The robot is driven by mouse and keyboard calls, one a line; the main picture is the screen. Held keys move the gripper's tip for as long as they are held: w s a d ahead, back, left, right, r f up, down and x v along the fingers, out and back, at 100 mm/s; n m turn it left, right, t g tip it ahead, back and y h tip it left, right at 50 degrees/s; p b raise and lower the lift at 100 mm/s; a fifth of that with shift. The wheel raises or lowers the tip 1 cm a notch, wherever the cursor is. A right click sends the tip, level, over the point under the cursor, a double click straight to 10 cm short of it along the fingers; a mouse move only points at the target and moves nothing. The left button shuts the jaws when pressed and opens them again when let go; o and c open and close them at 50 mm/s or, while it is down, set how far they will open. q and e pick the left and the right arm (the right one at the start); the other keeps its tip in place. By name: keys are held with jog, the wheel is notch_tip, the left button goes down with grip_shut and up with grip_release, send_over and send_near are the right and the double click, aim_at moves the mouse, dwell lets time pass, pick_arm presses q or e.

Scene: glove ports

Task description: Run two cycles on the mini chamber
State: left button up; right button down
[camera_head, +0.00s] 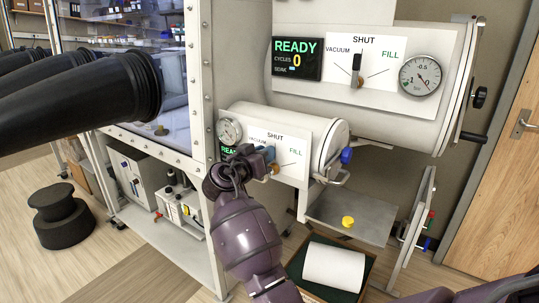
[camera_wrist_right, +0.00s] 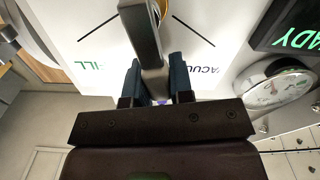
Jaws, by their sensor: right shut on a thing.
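The mini chamber (camera_head: 325,132) is the smaller white cylinder below the large one. Its panel (camera_head: 293,133) reads VACUUM, SHUT and FILL. In the right wrist view, upside down, the grey valve lever (camera_wrist_right: 150,45) lies between the VACUUM and FILL lines, towards the SHUT side. My right gripper (camera_head: 268,158) is shut on this lever, its dark fingers on either side in the wrist view (camera_wrist_right: 155,82). The mini chamber's gauge (camera_head: 229,131) is left of its panel. The display (camera_head: 228,152) is partly hidden by my gripper and shows green READY letters. My left gripper is not in view.
The large chamber (camera_head: 400,118) above has its own lever (camera_head: 356,68), gauge (camera_head: 420,76) and READY display (camera_head: 297,59) with cycles 0. A blue knob (camera_head: 347,155) is at the mini chamber's right end. A yellow piece (camera_head: 348,221) sits on the metal shelf (camera_head: 370,228) below. Black gloves (camera_head: 85,100) stick out at left.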

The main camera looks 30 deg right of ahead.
jog(key=shift+w+a+f+n+p, duration=0.25)
jog(key=shift+w+f+n, duration=0.3)
jog(key=shift+n, duration=1)
jog(key=shift+w+a+f+n+p, duration=0.25)
jog(key=shift+w+f+n, duration=0.2)
jog(key=shift+n, duration=1.15)
jog(key=shift+w+a+f+n+p, duration=0.25)
jog(key=shift+w+f+n, duration=0.3)
jog(key=shift+n, duration=1)
jog(key=c, duration=1)
grip_release()
jog(key=shift+w, duration=0.1)
jog(key=shift+r, duration=0.15)
jog(key=v, duration=1)
jog(key=shift+s+a, duration=0.2)
jog(key=shift+a, duration=0.1)
